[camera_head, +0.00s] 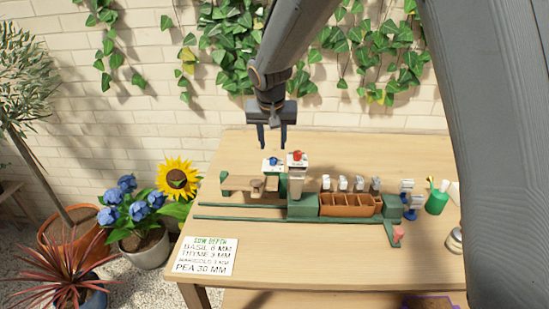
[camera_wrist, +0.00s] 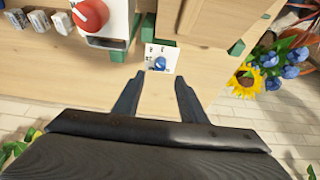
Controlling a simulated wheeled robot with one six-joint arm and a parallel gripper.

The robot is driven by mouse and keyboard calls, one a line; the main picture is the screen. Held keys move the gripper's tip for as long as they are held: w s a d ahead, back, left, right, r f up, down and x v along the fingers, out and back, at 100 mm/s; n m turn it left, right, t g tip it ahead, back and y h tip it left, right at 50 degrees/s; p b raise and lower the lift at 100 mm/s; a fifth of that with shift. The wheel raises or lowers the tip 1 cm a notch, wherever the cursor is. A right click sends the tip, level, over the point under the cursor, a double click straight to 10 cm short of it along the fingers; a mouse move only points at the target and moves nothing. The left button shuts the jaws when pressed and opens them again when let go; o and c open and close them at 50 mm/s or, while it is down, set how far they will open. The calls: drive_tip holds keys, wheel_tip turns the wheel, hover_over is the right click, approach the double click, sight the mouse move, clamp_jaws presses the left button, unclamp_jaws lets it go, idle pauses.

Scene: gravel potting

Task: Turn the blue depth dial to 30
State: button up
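The blue dial (camera_head: 273,161) sits on a small white plate on the green and wood machine, at its back left. In the wrist view the blue dial (camera_wrist: 160,62) shows ahead of and between my fingertips, with small marks on its white plate (camera_wrist: 152,56) that are too small to read. My gripper (camera_head: 272,146) hangs just above and behind the dial, fingers pointing down. It also shows in the wrist view (camera_wrist: 160,80), open and empty, apart from the dial. A printed card (camera_head: 205,256) at the table's front left lists sowing depths, with "PEA 30 MM" at the bottom.
A red dial (camera_head: 297,155) stands close right of the blue one and shows large in the wrist view (camera_wrist: 90,15). The table's (camera_head: 260,262) front is mostly clear.

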sight(273, 158)
drive_tip(key=shift+p+x, duration=0.85)
drive_tip(key=shift+x, duration=2.85)
drive_tip(key=shift+s, duration=0.1)
drive_tip(key=c, duration=0.9)
clamp_jaws()
